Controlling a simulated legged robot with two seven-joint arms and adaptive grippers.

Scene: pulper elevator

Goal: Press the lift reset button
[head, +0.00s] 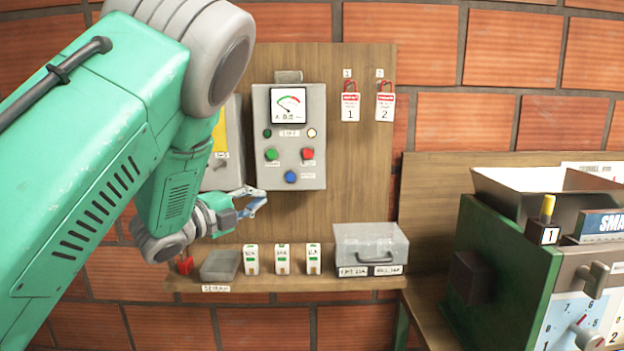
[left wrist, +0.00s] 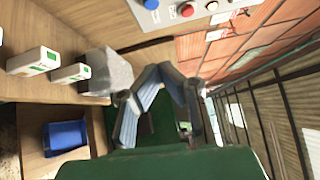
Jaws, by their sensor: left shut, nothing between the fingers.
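A grey control box (head: 262,120) hangs on the wooden backboard. It has a dial gauge, small lamps, a green button (head: 271,154), a red button (head: 308,154) and a blue button (head: 290,177) low in the middle. The button labels are too small to read, so I cannot tell by text which is the lift reset. My left gripper (head: 261,201) is shut and empty, below and left of the blue button, apart from the box. In the left wrist view the gripper (left wrist: 163,72) shows below the box, with the blue button (left wrist: 151,4) at the top edge.
A wooden shelf below holds a grey tray (head: 220,265), several small white blocks and a clear case (head: 371,246). Two red lockout tags hang right of the box. A green machine (head: 505,250) stands at right. A blue bin (left wrist: 65,137) shows in the wrist view.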

